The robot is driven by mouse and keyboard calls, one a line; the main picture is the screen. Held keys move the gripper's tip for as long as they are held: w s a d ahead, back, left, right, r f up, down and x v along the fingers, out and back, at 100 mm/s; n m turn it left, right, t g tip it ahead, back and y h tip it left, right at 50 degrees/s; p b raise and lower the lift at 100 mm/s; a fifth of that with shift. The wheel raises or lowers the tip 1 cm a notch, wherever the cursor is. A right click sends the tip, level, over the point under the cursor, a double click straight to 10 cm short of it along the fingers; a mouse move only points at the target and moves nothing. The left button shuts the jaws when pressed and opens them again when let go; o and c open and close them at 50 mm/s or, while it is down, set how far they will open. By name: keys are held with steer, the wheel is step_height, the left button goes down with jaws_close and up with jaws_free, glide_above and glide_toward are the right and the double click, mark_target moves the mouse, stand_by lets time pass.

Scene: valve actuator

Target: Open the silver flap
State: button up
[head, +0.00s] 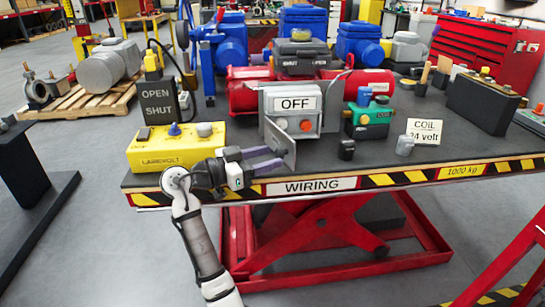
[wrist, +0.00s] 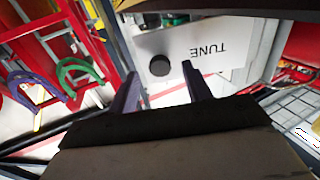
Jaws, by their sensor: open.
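A silver flap (head: 279,143) hangs at the lower left front of the grey box marked OFF (head: 294,103) and slants toward the camera. My gripper (head: 274,157), with purple fingers, is open just left of the flap, level with its lower part. Whether a finger touches the flap cannot be told. In the wrist view, my gripper's fingers (wrist: 159,86) are apart with nothing visible between them. Beyond them is a pale panel (wrist: 205,52) with upside-down lettering TUNE and a round black knob (wrist: 160,66).
The yellow LAREVOLT box (head: 176,150) stands left of my gripper on the dark lift table (head: 375,160). A small black cylinder (head: 346,150) and a COIL sign (head: 424,131) stand near the front edge.

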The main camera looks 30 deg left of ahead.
steer(key=b+v, duration=0.1)
steer(key=v, duration=1)
steer(key=shift+s+a, duration=0.15)
steer(key=shift+s, duration=0.05)
